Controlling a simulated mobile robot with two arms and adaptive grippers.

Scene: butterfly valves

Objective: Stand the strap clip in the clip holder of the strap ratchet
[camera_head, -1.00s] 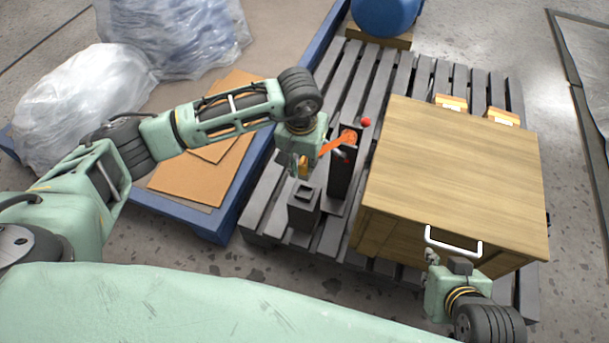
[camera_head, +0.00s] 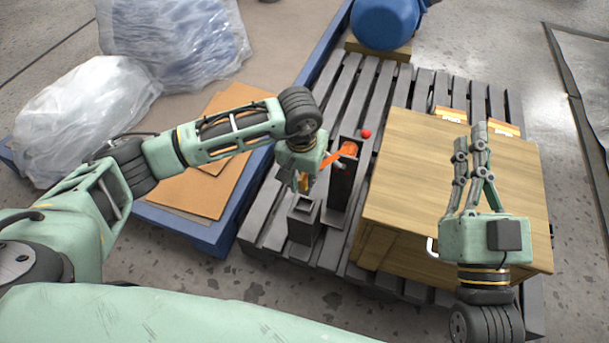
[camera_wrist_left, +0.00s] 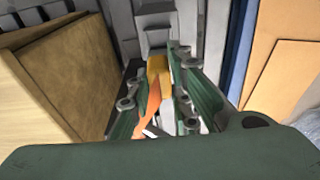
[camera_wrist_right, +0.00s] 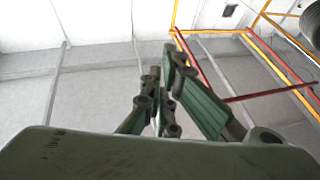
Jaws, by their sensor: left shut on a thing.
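The yellow strap clip (camera_wrist_left: 158,66) is between the fingers of my left gripper (camera_head: 304,184), which is shut on it; only a small part of the clip (camera_head: 304,181) shows in the head view. The strap ratchet is a dark upright post (camera_head: 341,190) with an orange lever (camera_head: 344,152) and a red ball (camera_head: 366,134). The clip holder, a small grey box with an open top (camera_head: 303,222), stands in front of the post. The clip is above and behind it in the head view, apart from it. My right gripper (camera_head: 471,134) is empty, its fingers close together.
A wooden cabinet (camera_head: 408,160) with a white handle (camera_head: 431,248) stands right of the ratchet on a grey slatted pallet (camera_head: 365,92). My right gripper is in front of it in the head view. Cardboard sheets (camera_head: 200,190) and plastic-wrapped bundles lie at left.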

